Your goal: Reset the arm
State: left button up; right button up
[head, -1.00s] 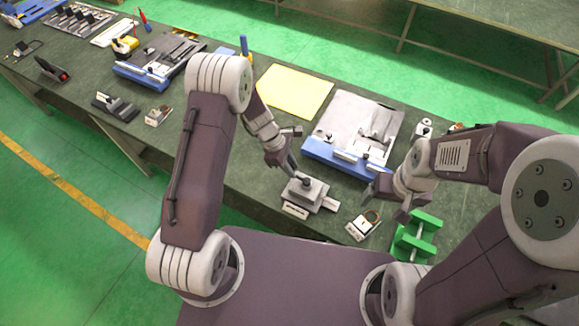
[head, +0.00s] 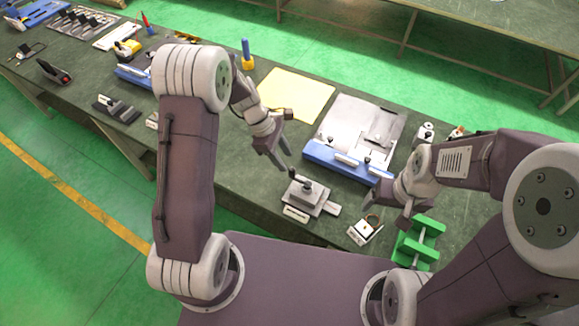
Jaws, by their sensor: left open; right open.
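My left gripper (head: 277,163) is open and empty. It hangs above the bench, up and left of a small grey block device (head: 307,197) with a dark knob on top, and appears clear of it. My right gripper (head: 390,205) is open at the right, near a small white part (head: 364,230) and a green stand (head: 417,243). Nothing shows between its fingers, though they are partly hard to make out.
A blue-and-grey fixture (head: 350,140) sits behind the grippers, with a yellow sheet (head: 297,95) to its left. A blue-and-yellow tool (head: 246,54) stands farther back. The dark green bench (head: 232,170) has more tools at far left.

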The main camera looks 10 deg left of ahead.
pick_arm(q)
jog(key=shift+w+a+r, duration=0.1)
jog(key=shift+a+r, duration=0.1)
jog(key=shift+r, duration=0.45)
